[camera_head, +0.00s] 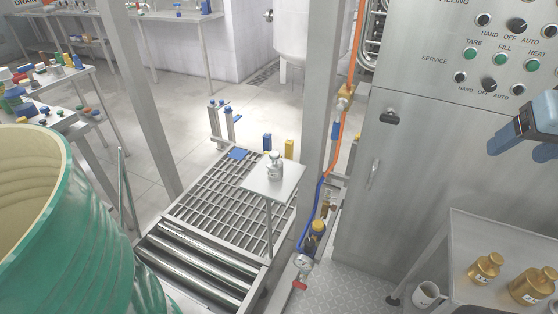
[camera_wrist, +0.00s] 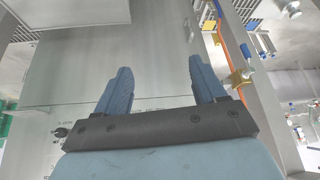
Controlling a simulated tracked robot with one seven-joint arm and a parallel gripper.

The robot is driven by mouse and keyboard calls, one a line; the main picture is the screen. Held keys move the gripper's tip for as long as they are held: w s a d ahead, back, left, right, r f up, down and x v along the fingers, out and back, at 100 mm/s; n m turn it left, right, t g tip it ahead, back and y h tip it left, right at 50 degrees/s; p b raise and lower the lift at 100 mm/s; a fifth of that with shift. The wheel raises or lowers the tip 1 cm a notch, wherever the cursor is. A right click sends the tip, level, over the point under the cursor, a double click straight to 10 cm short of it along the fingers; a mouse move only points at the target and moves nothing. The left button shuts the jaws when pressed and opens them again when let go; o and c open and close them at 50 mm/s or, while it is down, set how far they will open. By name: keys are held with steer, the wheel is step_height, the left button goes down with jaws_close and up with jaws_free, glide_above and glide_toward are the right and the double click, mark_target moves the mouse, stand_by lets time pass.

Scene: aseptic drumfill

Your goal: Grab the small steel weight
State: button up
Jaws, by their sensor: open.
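The small steel weight (camera_head: 275,166) is a silvery, knobbed cylinder with a dark marking. It stands upright on a small square pedestal plate (camera_head: 259,181) in the middle of the head view. My gripper (camera_head: 506,143) is at the right edge of the head view, in front of the steel cabinet and well away from the weight. In the wrist view my gripper (camera_wrist: 160,70) shows two blue fingers spread apart with nothing between them. The weight is not seen in the wrist view.
A steel post (camera_head: 316,100) with hoses rises behind the pedestal. A green drum (camera_head: 70,230) fills the lower left, beside rollers (camera_head: 195,265).

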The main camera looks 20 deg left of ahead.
steer(key=o, duration=0.3)
steer(key=w+a+f+n+y, duration=0.1)
steer(key=w+a+f+n, duration=0.2)
steer(key=w+a+f, duration=0.1)
steer(key=shift+w+a+n+y, duration=0.4)
steer(key=shift+w+a, duration=0.25)
steer(key=shift+w, duration=0.6)
steer(key=w+a+f+n, duration=0.4)
steer(key=w+a+f, duration=0.2)
steer(key=a+f, duration=0.15)
steer(key=n+t+y, duration=0.5)
steer(key=n+t, duration=0.6)
steer(key=n, duration=2.1)
glide_toward(275, 163)
steer(key=x, duration=1.2)
steer(key=shift+w+a, duration=0.2)
steer(key=shift+w, duration=0.05)
